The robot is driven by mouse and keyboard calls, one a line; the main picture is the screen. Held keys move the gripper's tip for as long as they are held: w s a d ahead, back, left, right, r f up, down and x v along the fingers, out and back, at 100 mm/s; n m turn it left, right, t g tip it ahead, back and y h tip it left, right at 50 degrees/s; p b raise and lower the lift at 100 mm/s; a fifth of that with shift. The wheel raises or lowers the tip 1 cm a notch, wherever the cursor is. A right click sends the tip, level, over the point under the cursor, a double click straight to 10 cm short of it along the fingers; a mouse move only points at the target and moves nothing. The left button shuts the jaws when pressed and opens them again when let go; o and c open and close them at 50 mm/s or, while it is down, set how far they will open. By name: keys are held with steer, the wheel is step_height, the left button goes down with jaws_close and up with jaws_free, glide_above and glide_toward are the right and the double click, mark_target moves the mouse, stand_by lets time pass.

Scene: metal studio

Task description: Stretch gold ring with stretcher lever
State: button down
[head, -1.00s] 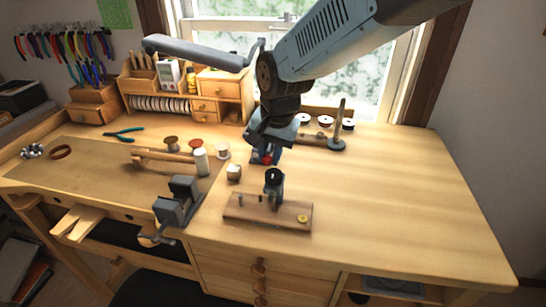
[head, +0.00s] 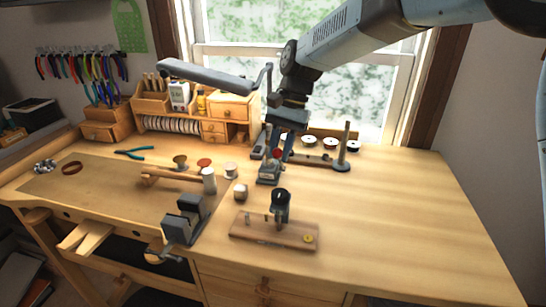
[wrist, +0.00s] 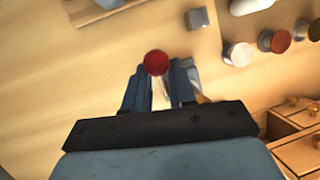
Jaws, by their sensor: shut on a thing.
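My gripper (head: 283,148) is shut on the red-knobbed lever (head: 277,153) of the grey ring stretcher (head: 269,175), which stands on the bench below the window. In the wrist view the red knob (wrist: 156,63) shows between the two fingertips (wrist: 160,82). The knob sits above the stretcher's body. My fingers cover part of the lever. I cannot make out a gold ring on the stretcher; a small gold-coloured patch (wrist: 203,98) shows beside the right finger in the wrist view, too unclear to name.
A wooden board (head: 262,231) with a dark upright fitting and a yellow disc (head: 308,238) lies in front. A small cube (head: 240,191), a vise (head: 184,220) and spools (head: 231,169) are to the left.

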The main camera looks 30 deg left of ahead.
steer(key=shift+w+a+r, duration=0.15)
steer(key=shift+w+r, duration=0.05)
steer(key=shift+w, duration=0.25)
steer(key=shift+r, duration=0.1)
steer(key=c, duration=0.9)
jaws_free()
steer(key=v, duration=1.3)
steer(key=shift+w+r, duration=0.1)
steer(key=shift+r, duration=0.15)
